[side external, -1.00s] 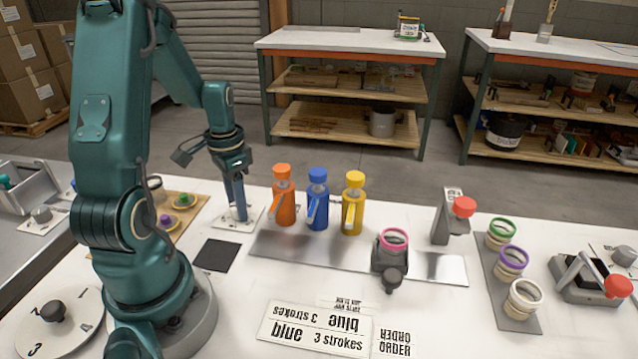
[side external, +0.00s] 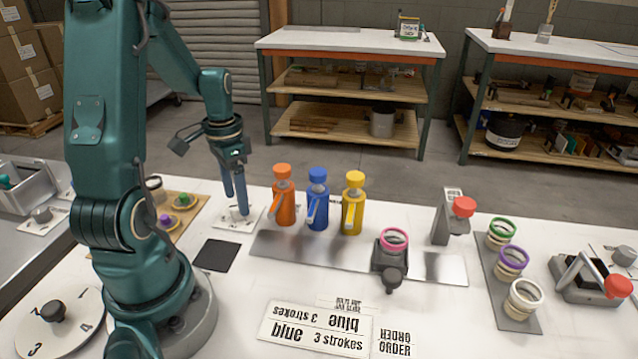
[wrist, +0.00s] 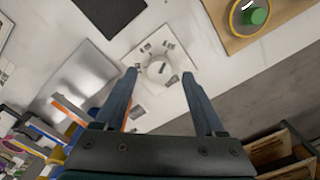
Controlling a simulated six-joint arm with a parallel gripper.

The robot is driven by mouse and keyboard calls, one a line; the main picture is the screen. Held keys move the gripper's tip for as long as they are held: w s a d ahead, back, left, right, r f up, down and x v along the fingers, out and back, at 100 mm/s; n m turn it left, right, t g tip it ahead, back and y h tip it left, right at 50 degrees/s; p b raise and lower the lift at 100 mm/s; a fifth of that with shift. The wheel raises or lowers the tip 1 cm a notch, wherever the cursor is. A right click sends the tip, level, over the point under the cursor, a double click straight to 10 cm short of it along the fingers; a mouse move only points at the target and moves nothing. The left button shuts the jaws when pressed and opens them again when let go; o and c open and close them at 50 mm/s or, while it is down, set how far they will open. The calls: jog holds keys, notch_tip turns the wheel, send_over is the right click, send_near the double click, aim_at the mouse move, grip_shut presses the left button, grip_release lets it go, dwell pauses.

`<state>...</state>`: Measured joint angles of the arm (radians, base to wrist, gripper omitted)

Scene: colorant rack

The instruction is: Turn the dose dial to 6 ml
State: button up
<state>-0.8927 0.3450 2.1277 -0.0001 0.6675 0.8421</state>
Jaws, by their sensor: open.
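The dose dial (wrist: 159,69) is a round white knob on a square white plate with small dark marks around it. Its marks are too small to read. In the side external view its plate (side external: 229,224) lies on the table left of the bottles, and the knob is hard to make out behind my fingers. My gripper (wrist: 159,75) is open, pointing down over the dial. In the wrist view its two blue fingers lie on either side of the knob, with nothing held between them. Whether the fingertips are level with the knob is unclear.
Orange (side external: 284,200), blue (side external: 317,205) and yellow (side external: 353,209) pump bottles stand close to the right of my gripper. A wooden tray (side external: 190,205) with coloured pieces lies left of the dial. A dark square pad (side external: 216,255) lies in front.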

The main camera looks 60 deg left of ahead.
jog(key=shift+r, duration=1.55)
jog(key=shift+w+d+r, duration=0.1)
jog(key=shift+d+r, duration=0.05)
jog(key=d+r+t, duration=0.1)
jog(key=d+r, duration=0.1)
jog(key=d, duration=0.1)
jog(key=w+d+r, duration=0.1)
jog(key=d+r, duration=0.1)
jog(key=d, duration=0.2)
jog(key=w+d+r+t+y, duration=0.1)
jog(key=d+r, duration=0.1)
jog(key=d, duration=0.1)
jog(key=shift+d+r+t, duration=0.25)
jog(key=shift+d+t, duration=0.05)
jog(key=s+d+r+t, duration=0.1)
jog(key=s+d, duration=0.1)
jog(key=d, duration=0.2)
jog(key=s+d+r+t+h, duration=0.1)
jog(key=s+d+r+t, duration=0.1)
jog(key=d, duration=0.3)
jog(key=shift+s+m, duration=0.25)
jog(key=shift+m, duration=0.05)
